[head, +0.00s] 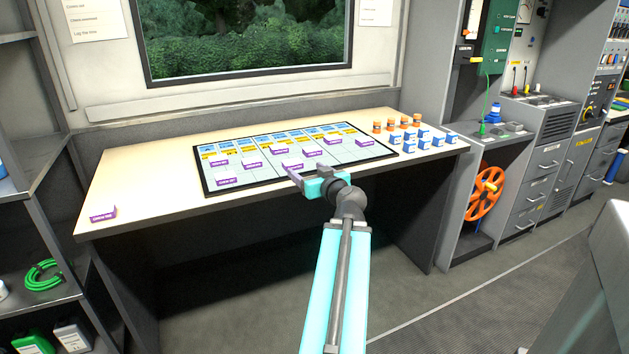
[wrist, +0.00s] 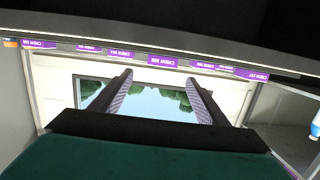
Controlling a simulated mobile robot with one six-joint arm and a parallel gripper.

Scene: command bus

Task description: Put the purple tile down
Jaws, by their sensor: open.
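Several purple tiles lie on the black-framed board (head: 203,180), in a stepped row. One purple tile (head: 292,167) lies at the board's front middle, right beside my gripper's fingertips. My gripper (head: 293,176) is at the board's front edge. In the wrist view my gripper (wrist: 159,82) shows its two fingers spread apart with nothing between them. A purple tile (wrist: 163,61) appears just past the fingertips there, apart from them. Another purple tile (head: 103,214) sits alone at the table's front left corner. Which one the task means, I cannot tell.
A window (head: 240,45) is behind. A grey shelf unit (head: 45,235) stands at left and equipment cabinets (head: 555,150) at right.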

